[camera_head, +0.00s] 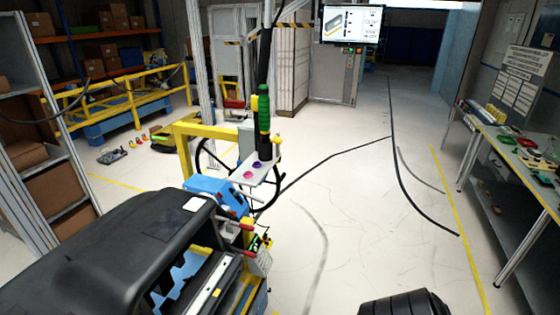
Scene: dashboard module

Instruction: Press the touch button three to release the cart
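A dark dashboard module (100,245) fills the lower left, resting on a cart with a yellow frame (184,150). Beside it, a light plate (243,184) on the cart carries a pink round button (248,175) and a purple round button (256,163). No numbers are readable, so I cannot tell which control is touch button three. A black tool with a green grip (264,104) hangs upright just behind the plate. Neither of my grippers shows clearly. A black ribbed part, likely of my own arm, enters at the bottom right, well apart from the buttons.
A workbench (513,150) with small parts stands along the right wall. A monitor (352,23) hangs at the back. Shelves with boxes (53,190) stand at the left. Black cables (393,150) lie on the otherwise open floor right of the cart.

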